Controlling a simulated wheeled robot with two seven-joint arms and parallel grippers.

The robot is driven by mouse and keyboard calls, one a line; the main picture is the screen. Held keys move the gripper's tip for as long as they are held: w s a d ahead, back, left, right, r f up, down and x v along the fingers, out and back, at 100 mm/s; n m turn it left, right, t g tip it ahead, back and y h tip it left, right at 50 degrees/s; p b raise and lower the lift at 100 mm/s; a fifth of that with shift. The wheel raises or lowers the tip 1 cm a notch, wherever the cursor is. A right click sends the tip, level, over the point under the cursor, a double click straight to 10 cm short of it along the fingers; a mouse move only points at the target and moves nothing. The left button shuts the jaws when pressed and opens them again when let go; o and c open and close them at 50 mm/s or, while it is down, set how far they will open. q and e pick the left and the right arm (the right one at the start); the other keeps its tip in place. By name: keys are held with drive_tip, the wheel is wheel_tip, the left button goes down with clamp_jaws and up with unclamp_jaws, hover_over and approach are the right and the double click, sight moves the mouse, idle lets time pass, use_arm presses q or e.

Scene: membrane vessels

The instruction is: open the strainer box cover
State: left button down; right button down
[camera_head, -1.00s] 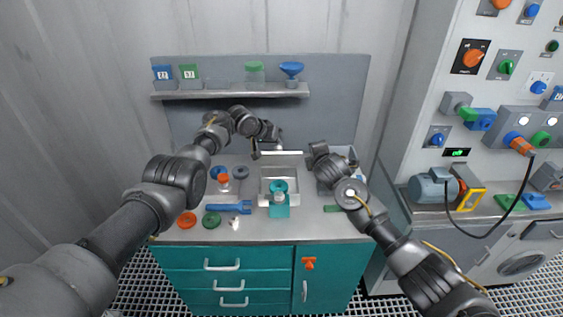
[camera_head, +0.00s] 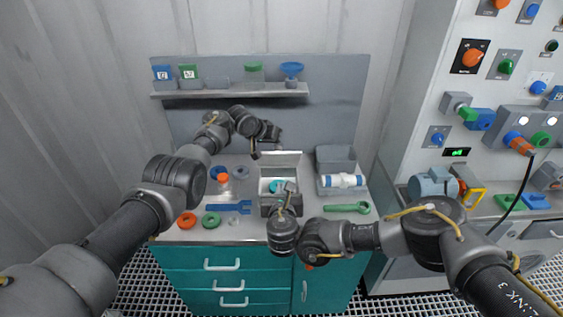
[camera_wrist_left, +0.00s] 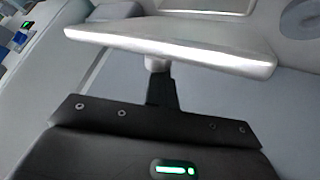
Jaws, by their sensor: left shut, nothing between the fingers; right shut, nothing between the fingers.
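The strainer box (camera_head: 264,186) is a pale grey open-topped box mid-counter. Its cover (camera_head: 281,158) stands raised at the back of the box, with a bright top edge. My left gripper (camera_head: 256,154) is shut and empty beside the cover's left end. In the left wrist view, the cover (camera_wrist_left: 180,45) is a grey plate close above my shut finger (camera_wrist_left: 160,92); contact cannot be told. My right gripper (camera_head: 290,187) is shut and empty over the front right of the box. It partly hides the box and a teal-ringed part (camera_head: 275,186).
A grey bin (camera_head: 335,158) and a white-and-blue cylinder (camera_head: 343,181) are on the right, with a green wrench (camera_head: 347,208) in front. A blue tool (camera_head: 229,208) and orange (camera_head: 187,219) and green (camera_head: 211,220) rings lie left. A shelf (camera_head: 230,92) runs behind.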

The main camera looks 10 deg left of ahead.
approach(280, 157)
drive_tip(key=w+f, duration=0.3)
drive_tip(key=f, duration=0.1)
drive_tip(key=shift+w+a+r, duration=0.35)
drive_tip(key=shift+w+r, duration=0.05)
drive_tip(key=shift+w, duration=0.2)
drive_tip(key=shift+w+a+r, duration=0.35)
drive_tip(key=shift+w, duration=0.2)
drive_tip(key=shift+w+a+r, duration=0.15)
drive_tip(key=shift+w+r, duration=0.35)
drive_tip(key=shift+w, duration=0.25)
use_arm(q)
drive_tip(key=shift+s+f, duration=0.1)
drive_tip(key=shift+f, duration=0.05)
use_arm(e)
drive_tip(key=shift+r, duration=0.1)
